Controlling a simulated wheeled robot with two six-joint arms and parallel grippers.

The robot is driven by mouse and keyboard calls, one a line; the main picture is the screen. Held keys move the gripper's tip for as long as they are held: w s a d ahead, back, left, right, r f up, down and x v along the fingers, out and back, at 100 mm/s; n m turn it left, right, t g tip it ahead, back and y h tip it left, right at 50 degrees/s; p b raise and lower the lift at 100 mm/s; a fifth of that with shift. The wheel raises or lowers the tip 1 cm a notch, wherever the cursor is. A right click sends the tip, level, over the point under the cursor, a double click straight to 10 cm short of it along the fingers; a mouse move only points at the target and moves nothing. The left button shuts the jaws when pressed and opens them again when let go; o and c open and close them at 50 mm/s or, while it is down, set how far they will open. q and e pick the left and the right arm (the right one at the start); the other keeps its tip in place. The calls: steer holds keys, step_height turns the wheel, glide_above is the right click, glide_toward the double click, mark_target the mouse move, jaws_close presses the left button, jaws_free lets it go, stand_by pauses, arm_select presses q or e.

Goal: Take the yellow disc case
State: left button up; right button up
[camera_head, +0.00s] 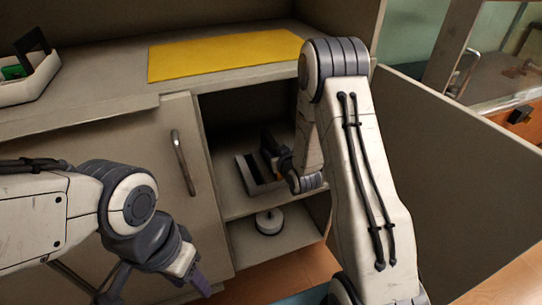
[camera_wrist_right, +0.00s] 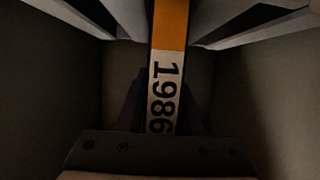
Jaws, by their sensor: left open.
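The yellow disc case (camera_wrist_right: 170,25) shows edge-on in the right wrist view, orange-yellow with a pale label reading 1986. My right gripper (camera_wrist_right: 167,118) has its dark fingers on both sides of the case, close against it with no clear gap. In the head view my right gripper (camera_head: 272,152) is inside the open cabinet at a grey rack (camera_head: 247,176) on the shelf; the case is mostly hidden there by the gripper and shadow. My left gripper (camera_head: 199,282) is open and empty, low in front of the closed cabinet door.
A round white object (camera_head: 269,222) stands on the cabinet's lower level. The closed door (camera_head: 100,150) is left of the opening, the open door (camera_head: 455,180) right. On the counter lie a yellow mat (camera_head: 222,55) and a white tray (camera_head: 30,84) with a green item.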

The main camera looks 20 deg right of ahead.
jaws_close()
steer(key=shift+r, duration=0.1)
